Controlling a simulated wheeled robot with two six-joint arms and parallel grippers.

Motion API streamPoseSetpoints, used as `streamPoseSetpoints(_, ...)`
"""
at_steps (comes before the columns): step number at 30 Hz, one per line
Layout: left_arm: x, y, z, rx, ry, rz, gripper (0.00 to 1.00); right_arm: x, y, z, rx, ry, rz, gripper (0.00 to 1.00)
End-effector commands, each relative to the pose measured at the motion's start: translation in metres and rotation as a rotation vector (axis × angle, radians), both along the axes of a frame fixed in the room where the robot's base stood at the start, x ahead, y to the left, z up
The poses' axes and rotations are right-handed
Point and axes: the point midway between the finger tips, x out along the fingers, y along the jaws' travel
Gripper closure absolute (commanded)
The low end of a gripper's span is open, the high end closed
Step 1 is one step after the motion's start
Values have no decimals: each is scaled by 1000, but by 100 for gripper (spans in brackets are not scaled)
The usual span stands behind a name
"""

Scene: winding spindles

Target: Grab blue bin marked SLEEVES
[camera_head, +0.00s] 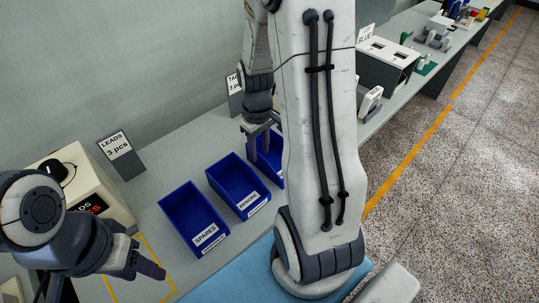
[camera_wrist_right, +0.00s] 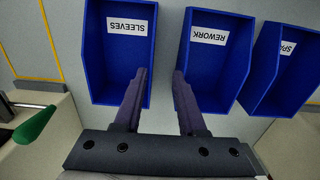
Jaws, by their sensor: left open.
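The blue SLEEVES bin (camera_wrist_right: 120,52) is at the left of the right wrist view, its label upside down and its inside empty. In the head view, the third blue bin (camera_head: 265,165) is mostly hidden behind my right arm, and its label does not show. My right gripper (camera_wrist_right: 160,73) is open; one finger overlaps the SLEEVES bin near its right wall, the other the REWORK bin's near left corner. Contact cannot be told. In the head view my right gripper (camera_head: 262,132) is over that third bin. My left gripper (camera_head: 110,280) is open and empty at lower left.
The blue REWORK bin (camera_head: 238,187) and SPARES bin (camera_head: 193,217) stand beside it on the grey table. A green-handled tool (camera_wrist_right: 36,125) is at the wrist view's left edge.

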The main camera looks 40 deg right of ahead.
Motion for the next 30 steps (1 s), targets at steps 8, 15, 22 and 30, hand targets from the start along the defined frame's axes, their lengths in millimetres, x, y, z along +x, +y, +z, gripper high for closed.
streamPoseSetpoints(8,0,0,-2,0,0,0,50,-4,-7,-30,1,1,-12,60)
streamPoseSetpoints(15,0,0,0,0,0,0,50,-3,-13,-61,2,4,-13,60)
streamPoseSetpoints(22,0,0,-1,0,0,0,50,-1,-12,-81,0,-1,-10,60)
streamPoseSetpoints(30,0,0,-1,0,0,0,50,-1,-12,-80,-1,-1,-8,91)
